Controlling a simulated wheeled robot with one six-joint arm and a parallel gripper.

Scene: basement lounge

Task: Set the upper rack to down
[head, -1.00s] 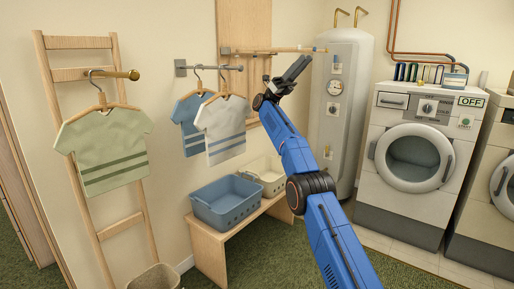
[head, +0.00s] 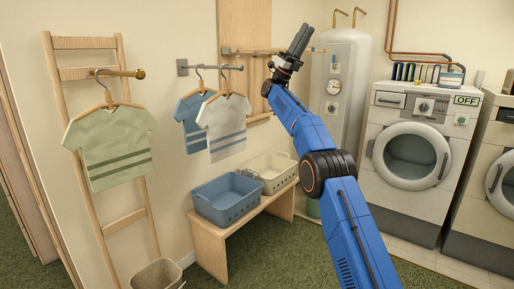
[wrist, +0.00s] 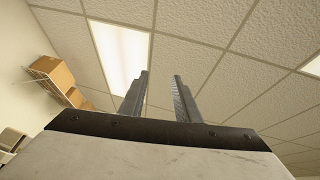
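A wall unit with a tall wooden back panel (head: 243,22) stands at the upper middle of the head view. A thin horizontal wooden rail (head: 250,52) with a grey end crosses it, probably part of the upper rack. My arm hides part of the unit, so I cannot tell the rack's full shape or position. My gripper (head: 300,39) points upward in front of the rail's right part, with no visible contact. In the wrist view, its two dark fingers (wrist: 159,97) are apart with nothing between them, and only the ceiling and upper wall show behind.
Shirts hang on a wall rod (head: 208,67) left of the panel. A blue basket (head: 228,207) and a cream basket (head: 270,181) sit on a wooden bench (head: 212,249). A grey tank (head: 341,125) and a washer (head: 406,185) stand right. Green carpet (head: 262,262) is open in front.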

